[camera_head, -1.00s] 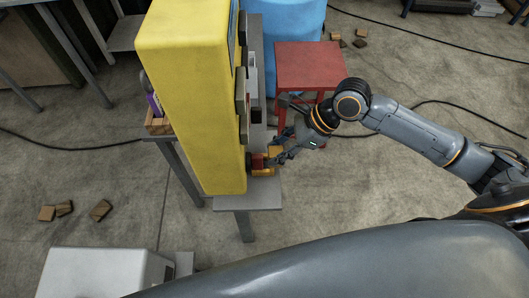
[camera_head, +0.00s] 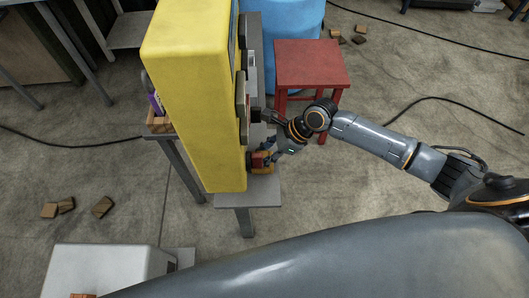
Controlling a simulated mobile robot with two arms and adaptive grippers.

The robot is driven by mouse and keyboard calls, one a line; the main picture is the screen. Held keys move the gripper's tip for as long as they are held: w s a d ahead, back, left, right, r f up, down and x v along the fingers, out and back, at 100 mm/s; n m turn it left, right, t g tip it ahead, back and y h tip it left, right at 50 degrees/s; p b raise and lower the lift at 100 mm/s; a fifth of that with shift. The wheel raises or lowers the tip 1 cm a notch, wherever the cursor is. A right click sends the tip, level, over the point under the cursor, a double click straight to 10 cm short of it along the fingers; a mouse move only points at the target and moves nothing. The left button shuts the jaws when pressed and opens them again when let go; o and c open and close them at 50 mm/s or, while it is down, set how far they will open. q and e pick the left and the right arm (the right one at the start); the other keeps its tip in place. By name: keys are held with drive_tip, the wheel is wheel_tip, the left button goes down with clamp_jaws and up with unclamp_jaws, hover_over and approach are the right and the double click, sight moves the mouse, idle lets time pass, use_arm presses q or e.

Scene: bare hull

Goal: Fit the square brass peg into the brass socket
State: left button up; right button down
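My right gripper (camera_head: 268,152) comes in from the right and is beside the lower right face of a tall yellow cabinet (camera_head: 190,90). A small brass-coloured block (camera_head: 262,169) with a red part (camera_head: 258,159) is at the gripper's fingers, close to the cabinet and above a grey shelf (camera_head: 255,193). It is too small to tell whether this is the peg or the socket, or whether the fingers are closed on it. No separate square peg or socket can be made out. My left gripper is not in view.
Behind are a red stool (camera_head: 311,63) and a blue barrel (camera_head: 285,18). A pale box (camera_head: 100,270) stands at the lower left. Wooden blocks (camera_head: 66,205) and cables lie on the floor.

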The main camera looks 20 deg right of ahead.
drive_tip(key=c, duration=0.9)
unclamp_jaws()
drive_tip(key=shift+f, duration=0.1)
drive_tip(key=shift+c, duration=0.2)
